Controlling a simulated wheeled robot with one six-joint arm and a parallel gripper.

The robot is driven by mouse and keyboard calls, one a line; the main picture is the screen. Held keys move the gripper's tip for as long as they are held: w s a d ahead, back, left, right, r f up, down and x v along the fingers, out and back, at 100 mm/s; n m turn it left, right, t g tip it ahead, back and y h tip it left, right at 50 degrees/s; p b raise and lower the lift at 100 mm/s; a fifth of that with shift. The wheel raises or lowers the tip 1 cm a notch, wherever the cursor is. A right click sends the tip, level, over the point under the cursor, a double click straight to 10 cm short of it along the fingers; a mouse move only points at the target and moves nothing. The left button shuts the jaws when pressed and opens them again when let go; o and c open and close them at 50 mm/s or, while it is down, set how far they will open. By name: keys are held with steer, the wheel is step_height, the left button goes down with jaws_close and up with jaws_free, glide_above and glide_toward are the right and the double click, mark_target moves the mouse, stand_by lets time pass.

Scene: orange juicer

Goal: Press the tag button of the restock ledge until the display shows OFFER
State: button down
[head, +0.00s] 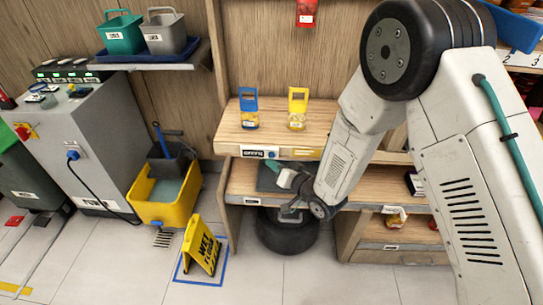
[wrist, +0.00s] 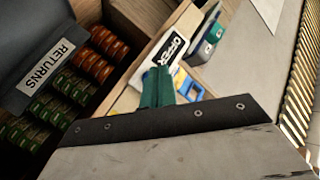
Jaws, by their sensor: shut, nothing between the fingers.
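The restock ledge (head: 228,137) is a wooden shelf in the middle of the head view. On its front edge are a small display tag (head: 258,152), a blue button (head: 272,155) and a yellow strip. My gripper (head: 274,166) is shut and empty, just below the ledge's front edge. Its teal fingertips (wrist: 158,72) lie close to the display in the wrist view. A blue piece (wrist: 180,77) shows beside them. I cannot tell whether the fingers touch the button.
A blue-topped container (head: 249,110) and a yellow-topped one (head: 298,112) stand on the ledge. A yellow wet floor sign (head: 203,247) and mop bucket (head: 166,203) stand left. A dark panel labelled RETURNS (wrist: 45,67) and racks of coloured items (wrist: 80,75) fill the wrist view's left.

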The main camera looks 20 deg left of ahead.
steer(key=shift+s+d, duration=0.2)
steer(key=shift+s, duration=0.6)
steer(key=shift+s+d, duration=0.15)
steer(key=shift+s, duration=0.6)
steer(key=shift+s+d, duration=0.2)
steer(key=shift+s, duration=0.6)
steer(key=shift+s+d, duration=0.25)
steer(key=shift+s, duration=0.7)
steer(key=shift+s+d, duration=0.2)
steer(key=shift+s, duration=0.8)
steer(key=shift+s+d, duration=0.25)
steer(key=shift+s, duration=0.7)
